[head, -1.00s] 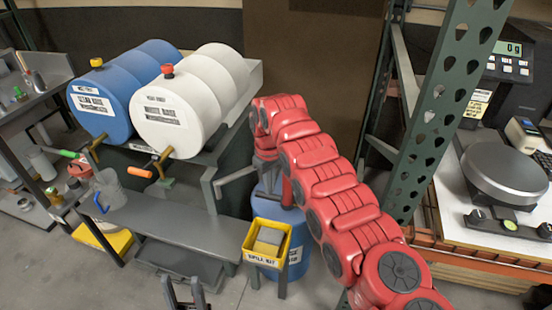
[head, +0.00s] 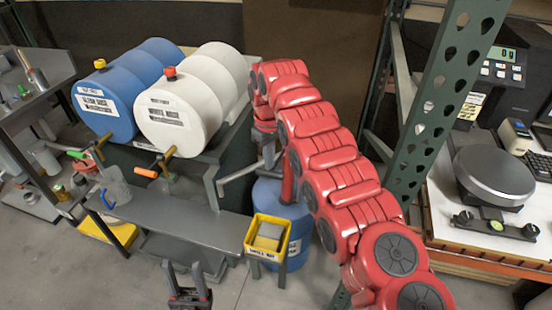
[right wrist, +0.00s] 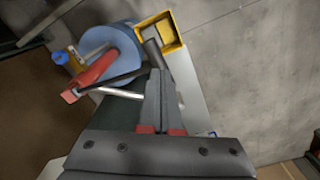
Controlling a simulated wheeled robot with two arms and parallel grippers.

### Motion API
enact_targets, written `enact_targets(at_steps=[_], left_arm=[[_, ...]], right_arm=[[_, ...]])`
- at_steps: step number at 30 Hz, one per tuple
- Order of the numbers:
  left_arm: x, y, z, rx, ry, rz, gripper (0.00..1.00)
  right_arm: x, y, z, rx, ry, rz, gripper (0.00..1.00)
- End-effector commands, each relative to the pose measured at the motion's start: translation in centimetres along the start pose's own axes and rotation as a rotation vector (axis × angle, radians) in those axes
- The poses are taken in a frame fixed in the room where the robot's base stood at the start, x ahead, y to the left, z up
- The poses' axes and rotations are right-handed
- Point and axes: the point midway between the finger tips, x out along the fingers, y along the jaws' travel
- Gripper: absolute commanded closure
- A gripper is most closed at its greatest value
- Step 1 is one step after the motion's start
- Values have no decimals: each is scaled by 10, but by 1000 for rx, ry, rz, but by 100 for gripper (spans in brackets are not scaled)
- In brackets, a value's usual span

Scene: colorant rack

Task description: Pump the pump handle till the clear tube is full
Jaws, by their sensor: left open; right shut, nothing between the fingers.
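The blue drum (head: 294,210) stands on the floor behind the yellow bin, and shows from above in the right wrist view (right wrist: 119,37). A red upright pump part (head: 288,187) rises from it; in the right wrist view the red part (right wrist: 95,72) lies left of my fingers. A grey bar (head: 238,173) sticks out leftward; I cannot tell whether it is the handle. My right gripper (right wrist: 160,75) is shut and empty, beside the pump and apart from the red part. My left gripper (head: 187,278) is open and empty at the bottom. I cannot make out the clear tube.
A yellow bin (head: 251,247) stands in front of the drum. A grey bench (head: 165,215) bears a clear jug (head: 115,186). Blue (head: 103,112) and white (head: 168,125) barrels lie behind it. A green rack post (head: 437,110) and a scale (head: 490,175) are at right.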

Motion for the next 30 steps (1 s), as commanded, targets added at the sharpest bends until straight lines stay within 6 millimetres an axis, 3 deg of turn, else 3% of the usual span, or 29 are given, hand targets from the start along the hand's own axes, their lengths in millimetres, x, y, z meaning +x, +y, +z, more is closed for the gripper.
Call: enact_targets(at_steps=[13, 30], left_arm=[[3, 0, -1, 0, 0, 0, 50], [54, -3, -9, 0, 0, 0, 50]], right_arm=[[-4, 0, 0, 0, 0, 0, 100], [-61, 0, 0, 0, 0, 0, 100]])
